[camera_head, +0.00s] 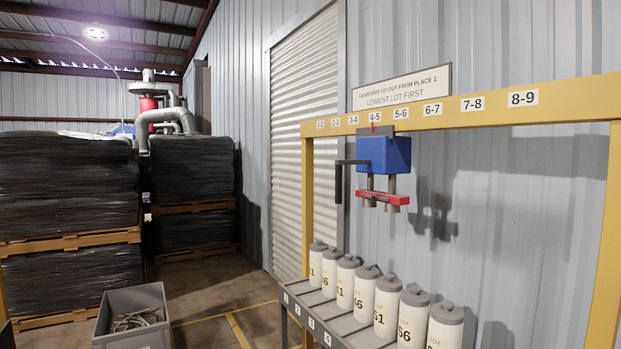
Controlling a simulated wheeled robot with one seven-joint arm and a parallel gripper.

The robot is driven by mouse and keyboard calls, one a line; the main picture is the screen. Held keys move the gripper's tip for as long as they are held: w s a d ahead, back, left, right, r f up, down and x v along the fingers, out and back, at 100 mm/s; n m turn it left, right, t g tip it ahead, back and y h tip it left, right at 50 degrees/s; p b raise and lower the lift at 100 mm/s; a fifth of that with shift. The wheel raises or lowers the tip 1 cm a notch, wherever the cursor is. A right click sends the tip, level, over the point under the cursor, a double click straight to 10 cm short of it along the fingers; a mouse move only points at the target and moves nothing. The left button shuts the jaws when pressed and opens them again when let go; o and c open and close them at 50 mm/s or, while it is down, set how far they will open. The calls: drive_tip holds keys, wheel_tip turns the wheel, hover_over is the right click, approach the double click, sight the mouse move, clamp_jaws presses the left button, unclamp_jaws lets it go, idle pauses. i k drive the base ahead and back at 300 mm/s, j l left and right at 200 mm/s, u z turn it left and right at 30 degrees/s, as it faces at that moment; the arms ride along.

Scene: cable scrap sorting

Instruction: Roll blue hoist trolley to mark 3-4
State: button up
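The blue hoist trolley (385,153) hangs under the yellow beam (460,112). Its thin red pointer (373,127) stands just below the 4-5 mark (375,117). The 3-4 mark (353,120) is one label to the left. A dark L-shaped handle (338,184) sticks out from the trolley's left side and hangs down. Below the blue body, two grey posts carry a red bar (383,198), with nothing seen hanging from it. My gripper is not in view.
Several white lidded canisters (363,292) stand in a row on a numbered grey rack (318,318) below the trolley. A grey bin (130,303) with cable scrap sits on the floor at lower left. Wrapped pallet stacks (65,185) stand behind it. Floor between bin and rack looks clear.

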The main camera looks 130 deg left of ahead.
sight(378, 151)
drive_tip(key=u, duration=4.25)
drive_tip(key=i+j, duration=0.2)
drive_tip(key=i, duration=0.3)
drive_tip(key=i+j, duration=0.2)
drive_tip(key=i, duration=0.35)
